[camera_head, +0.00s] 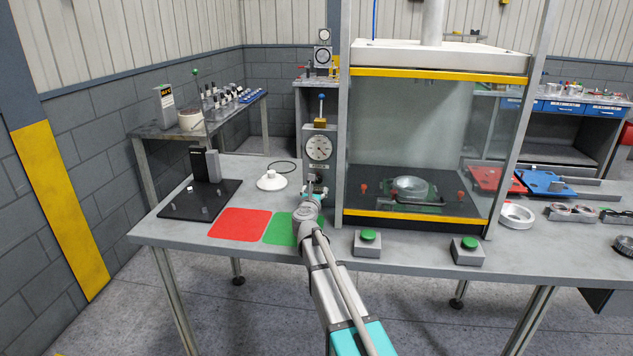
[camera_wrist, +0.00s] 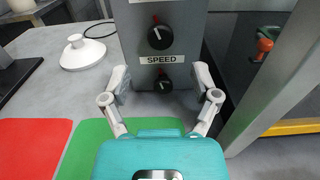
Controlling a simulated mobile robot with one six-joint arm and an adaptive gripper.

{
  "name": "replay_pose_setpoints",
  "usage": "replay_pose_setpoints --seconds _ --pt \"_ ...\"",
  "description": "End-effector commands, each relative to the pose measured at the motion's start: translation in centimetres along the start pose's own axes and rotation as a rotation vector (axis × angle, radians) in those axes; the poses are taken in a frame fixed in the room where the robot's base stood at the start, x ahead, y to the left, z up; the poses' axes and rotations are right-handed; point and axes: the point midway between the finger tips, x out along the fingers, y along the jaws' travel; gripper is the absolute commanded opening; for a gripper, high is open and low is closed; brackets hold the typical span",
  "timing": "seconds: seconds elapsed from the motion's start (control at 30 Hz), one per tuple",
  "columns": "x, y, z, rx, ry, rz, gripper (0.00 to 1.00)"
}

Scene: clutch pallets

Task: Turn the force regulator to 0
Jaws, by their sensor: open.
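In the wrist view a grey control panel (camera_wrist: 190,18) carries two black knobs with a white SPEED label (camera_wrist: 160,59) between them. The upper knob (camera_wrist: 159,33) has a red mark at its top and a pale pointer line towards its upper left. No force label is readable, so I cannot tell which knob is the force regulator. My gripper (camera_wrist: 161,77) is open, its fingers apart on either side of the lower knob; contact is not visible. In the head view my gripper (camera_head: 317,188) hides the lower panel.
A dial gauge (camera_head: 319,148) sits on the column above. The press frame with its clear guard (camera_head: 420,135) stands close on the right. A white cone-shaped part (camera_head: 272,181) lies to the left. Red (camera_head: 239,223) and green (camera_head: 278,229) mats lie on the bench nearby.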

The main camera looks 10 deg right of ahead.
Motion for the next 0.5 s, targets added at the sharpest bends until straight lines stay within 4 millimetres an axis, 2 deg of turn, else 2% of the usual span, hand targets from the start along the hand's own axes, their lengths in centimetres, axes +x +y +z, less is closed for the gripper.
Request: replay_pose_setpoints --seconds 0.03,0.2,0.5 --pt "1.2 0.1 0.0 0.000 0.000 -0.001 0.78" --pt "3.8 0.1 0.0 0.000 0.000 0.000 0.78" --pt "6.8 0.1 0.0 0.000 0.000 0.001 0.78"
